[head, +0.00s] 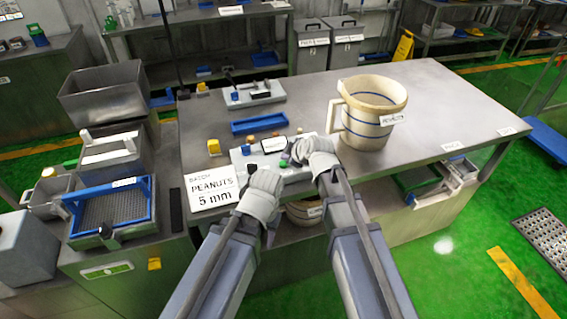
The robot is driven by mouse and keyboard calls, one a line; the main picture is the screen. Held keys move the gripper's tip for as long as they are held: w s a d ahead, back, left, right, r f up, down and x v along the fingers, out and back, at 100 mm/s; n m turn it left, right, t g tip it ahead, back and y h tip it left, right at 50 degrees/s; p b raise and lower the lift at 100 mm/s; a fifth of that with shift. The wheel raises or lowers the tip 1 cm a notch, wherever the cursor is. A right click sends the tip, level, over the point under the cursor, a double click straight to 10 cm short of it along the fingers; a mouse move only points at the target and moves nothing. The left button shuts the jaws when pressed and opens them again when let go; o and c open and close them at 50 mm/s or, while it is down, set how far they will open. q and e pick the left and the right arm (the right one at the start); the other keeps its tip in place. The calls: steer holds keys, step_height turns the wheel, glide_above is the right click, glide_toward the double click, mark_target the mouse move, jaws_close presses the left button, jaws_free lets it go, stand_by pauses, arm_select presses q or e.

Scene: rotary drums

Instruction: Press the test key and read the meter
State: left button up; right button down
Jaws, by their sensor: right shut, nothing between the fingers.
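A light grey meter box (239,160) sits near the table's front edge. A small dark-framed white display (273,145) and yellow knobs (252,139) show along its back. A green key (284,162) shows on its top at the right. My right gripper (291,158) is shut and empty, with its tip right beside the green key; I cannot tell if it touches. My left gripper (249,174) is over the front left of the box; its fingers are too small to tell open or shut. My grippers hide part of the box, and the display reading is too small to make out.
A sign reading "PEANUTS 5 mm" (212,188) stands left of the box. A large beige jug (366,135) stands close on the right.

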mark_target(286, 165)
steer(key=shift+f, duration=0.15)
stand_by(0.4)
steer(key=shift+f+b, duration=0.25)
steer(key=shift+b, duration=0.2)
steer(key=shift+f+b, duration=0.5)
steer(key=shift+f, duration=0.05)
stand_by(0.5)
steer(key=shift+r, duration=0.1)
steer(key=shift+r+p, duration=0.9)
steer(key=shift+p, duration=0.05)
step_height(286, 165, up, 5)
steer(key=p, duration=0.5)
stand_by(0.3)
